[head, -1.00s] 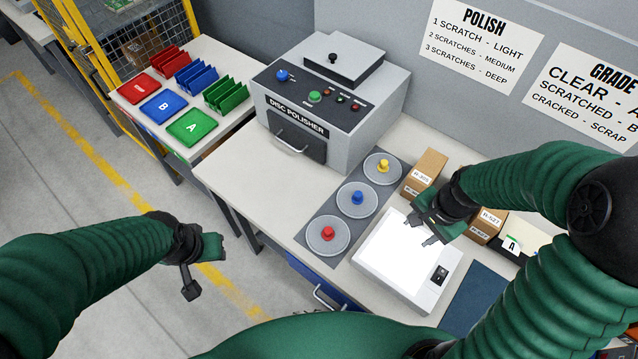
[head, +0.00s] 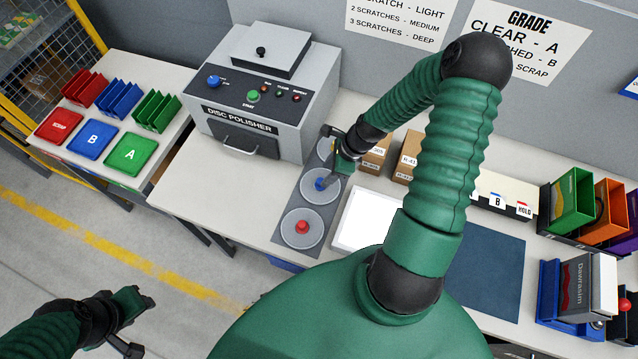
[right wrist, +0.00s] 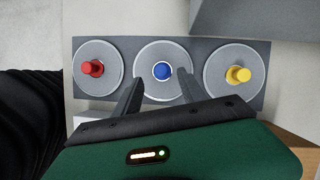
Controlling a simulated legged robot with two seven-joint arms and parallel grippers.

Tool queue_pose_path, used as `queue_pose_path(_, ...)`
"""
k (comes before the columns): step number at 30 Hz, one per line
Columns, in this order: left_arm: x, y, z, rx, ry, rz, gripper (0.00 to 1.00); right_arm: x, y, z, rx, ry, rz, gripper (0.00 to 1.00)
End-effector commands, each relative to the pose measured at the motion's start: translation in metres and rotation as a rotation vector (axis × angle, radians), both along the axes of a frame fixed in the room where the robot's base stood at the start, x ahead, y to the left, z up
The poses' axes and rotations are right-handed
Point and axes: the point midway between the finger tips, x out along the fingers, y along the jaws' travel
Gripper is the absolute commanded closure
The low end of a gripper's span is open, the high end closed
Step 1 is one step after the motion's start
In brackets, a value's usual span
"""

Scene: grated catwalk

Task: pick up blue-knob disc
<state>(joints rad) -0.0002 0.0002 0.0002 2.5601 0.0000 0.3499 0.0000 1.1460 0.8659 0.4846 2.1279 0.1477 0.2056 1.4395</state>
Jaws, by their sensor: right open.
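The blue-knob disc (head: 318,190) is a grey disc in the middle of a dark grey mat (head: 281,249), between the red-knob disc (head: 302,232) and the yellow-knob disc, which my right gripper partly hides in the head view. My right gripper (head: 325,168) is open and empty above the mat. In the right wrist view its two fingers (right wrist: 160,80) point to either side of the blue knob (right wrist: 162,71); I cannot tell if they touch it. The yellow-knob disc (right wrist: 235,75) shows whole there. My left gripper (head: 133,310) is over the floor at lower left, its jaws unclear.
The disc polisher (head: 254,100) stands behind the mat. A white lit panel (head: 365,219) lies right of it, with cardboard boxes (head: 404,157) behind. Red, blue and green trays (head: 130,152) are on the left table. Bare tabletop lies left of the mat.

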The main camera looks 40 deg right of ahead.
Motion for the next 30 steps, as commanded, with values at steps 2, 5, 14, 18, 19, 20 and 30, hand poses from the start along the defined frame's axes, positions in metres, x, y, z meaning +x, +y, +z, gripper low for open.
queue_pose_path(2, 0.000, 0.000, 0.002, 0.000, 0.000, 0.000, 0.64, 0.001, 0.002, -0.006, 0.002, 0.000, -0.001, 0.52)
queue_pose_path(5, 0.000, 0.000, 0.008, 0.000, 0.000, 0.000, 0.64, 0.004, 0.003, -0.016, 0.004, 0.001, 0.000, 0.52)
queue_pose_path(14, 0.000, 0.000, 0.016, 0.000, 0.000, 0.000, 0.64, 0.015, 0.008, -0.055, 0.001, 0.001, 0.000, 0.52)
queue_pose_path(18, 0.000, 0.000, 0.015, 0.000, 0.000, 0.000, 0.64, 0.015, 0.008, -0.055, -0.001, -0.001, 0.000, 0.52)
queue_pose_path(19, 0.000, 0.000, 0.015, 0.000, 0.000, 0.000, 0.64, 0.015, 0.008, -0.055, -0.001, -0.001, 0.000, 0.52)
queue_pose_path(20, 0.000, 0.000, 0.015, 0.000, 0.000, 0.000, 0.64, 0.015, 0.008, -0.055, -0.001, -0.001, 0.000, 0.56)
queue_pose_path(30, 0.000, 0.000, 0.015, 0.000, 0.000, 0.000, 0.64, 0.015, 0.008, -0.054, -0.001, -0.001, 0.001, 1.00)
